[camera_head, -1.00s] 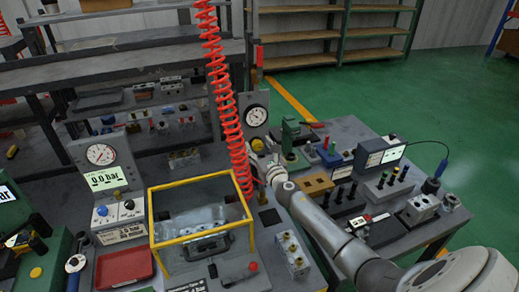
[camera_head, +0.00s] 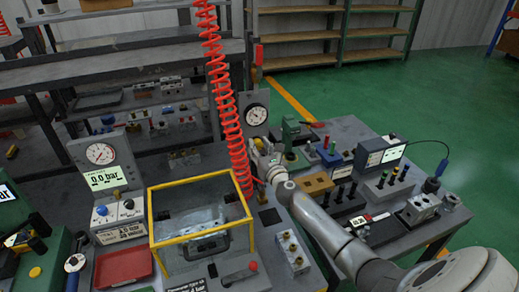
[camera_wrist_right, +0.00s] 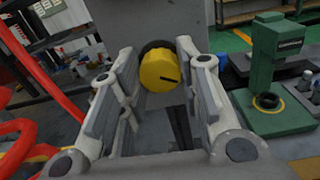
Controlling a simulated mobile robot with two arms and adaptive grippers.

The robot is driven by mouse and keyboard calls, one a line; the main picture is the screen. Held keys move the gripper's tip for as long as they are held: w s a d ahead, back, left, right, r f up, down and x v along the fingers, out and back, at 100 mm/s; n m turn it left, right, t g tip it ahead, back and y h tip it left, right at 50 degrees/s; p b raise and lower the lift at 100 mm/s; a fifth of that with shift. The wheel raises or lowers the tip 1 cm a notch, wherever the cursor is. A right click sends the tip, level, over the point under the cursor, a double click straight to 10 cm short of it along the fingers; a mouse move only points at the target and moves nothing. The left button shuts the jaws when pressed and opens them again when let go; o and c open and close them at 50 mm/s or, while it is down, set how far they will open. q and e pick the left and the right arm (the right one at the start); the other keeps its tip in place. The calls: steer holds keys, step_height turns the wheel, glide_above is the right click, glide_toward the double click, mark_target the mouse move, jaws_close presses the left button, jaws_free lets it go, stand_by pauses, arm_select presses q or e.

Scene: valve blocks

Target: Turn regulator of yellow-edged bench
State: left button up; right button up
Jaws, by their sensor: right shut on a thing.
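A yellow round regulator knob (camera_wrist_right: 160,71) with a dark mark sits on the front of a grey gauge panel (camera_head: 253,108). My right gripper (camera_wrist_right: 157,60) has one finger on each side of the knob and is shut on it. In the head view the right gripper (camera_head: 262,158) is at the foot of the gauge panel and hides most of the knob. The yellow-edged clear box (camera_head: 175,238) stands on the bench to the left of my right arm. My left gripper is not in view.
A red coiled hose (camera_head: 222,90) hangs just left of the right gripper. A green press-like device (camera_wrist_right: 272,75) stands to its right. A second gauge panel (camera_head: 101,153) reads 0.0 bar. A red tray (camera_head: 123,266) lies at front left.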

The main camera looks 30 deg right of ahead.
steer(key=m+b, duration=0.1)
steer(key=m, duration=0.4)
steer(key=shift+b, duration=0.3)
steer(key=m+b, duration=0.1)
steer(key=m, duration=0.9)
steer(key=shift+b, duration=0.4)
steer(key=m, duration=0.6)
steer(key=shift+f, duration=0.1)
steer(key=o, duration=1)
steer(key=shift+s, duration=0.1)
